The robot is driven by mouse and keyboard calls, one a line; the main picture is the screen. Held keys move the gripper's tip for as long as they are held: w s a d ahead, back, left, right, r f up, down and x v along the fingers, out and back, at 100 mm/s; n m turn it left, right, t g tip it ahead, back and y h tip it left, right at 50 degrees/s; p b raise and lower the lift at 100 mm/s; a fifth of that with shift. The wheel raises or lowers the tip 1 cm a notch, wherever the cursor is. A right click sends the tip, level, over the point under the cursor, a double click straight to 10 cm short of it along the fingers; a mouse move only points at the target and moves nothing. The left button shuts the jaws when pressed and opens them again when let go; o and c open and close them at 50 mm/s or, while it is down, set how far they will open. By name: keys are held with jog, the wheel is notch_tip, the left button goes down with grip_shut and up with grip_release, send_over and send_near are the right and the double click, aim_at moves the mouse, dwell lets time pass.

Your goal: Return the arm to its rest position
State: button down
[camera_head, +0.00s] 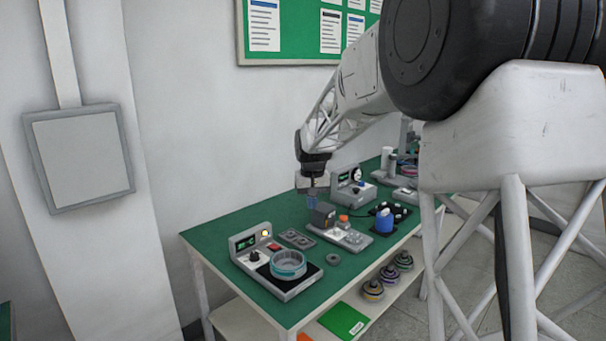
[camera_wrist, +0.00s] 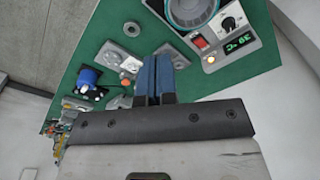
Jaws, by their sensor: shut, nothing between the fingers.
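My gripper (camera_head: 312,191) hangs above the green-topped table (camera_head: 217,236) in the head view, at the end of my arm, which reaches in from the upper right. In the wrist view my gripper's two blue fingers (camera_wrist: 154,72) lie side by side, shut with nothing between them. They point over the table, toward the grey plate (camera_wrist: 178,52). The head view does not show the exact height of the fingers above the table.
A grey test device (camera_head: 288,266) with a teal ring stands at the table's front left. A flat grey plate (camera_head: 297,238), a grey tray (camera_head: 341,236), a blue container (camera_head: 384,221) and another device (camera_head: 352,187) stand near my gripper. Several round parts (camera_head: 389,273) lie on the lower shelf.

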jog(key=s+d+r, duration=0.2)
jog(key=s+d, duration=0.2)
jog(key=s, duration=0.5)
jog(key=s+d+r+m, duration=0.1)
jog(key=s+d+r, duration=0.2)
jog(key=s, duration=0.5)
jog(key=s+d+r, duration=0.2)
jog(key=s+d, duration=0.2)
jog(key=s, duration=0.5)
jog(key=s+d+f, duration=0.1)
jog(key=s+f, duration=0.1)
jog(key=s, duration=0.7)
jog(key=s+d+f+t, duration=0.1)
jog(key=s+d+f, duration=0.1)
jog(key=s, duration=0.7)
jog(key=s+d+f+m, duration=0.1)
jog(key=s+d+f, duration=0.1)
jog(key=s, duration=0.6)
jog(key=shift+s+f+t, duration=0.3)
jog(key=shift+s+f, duration=0.1)
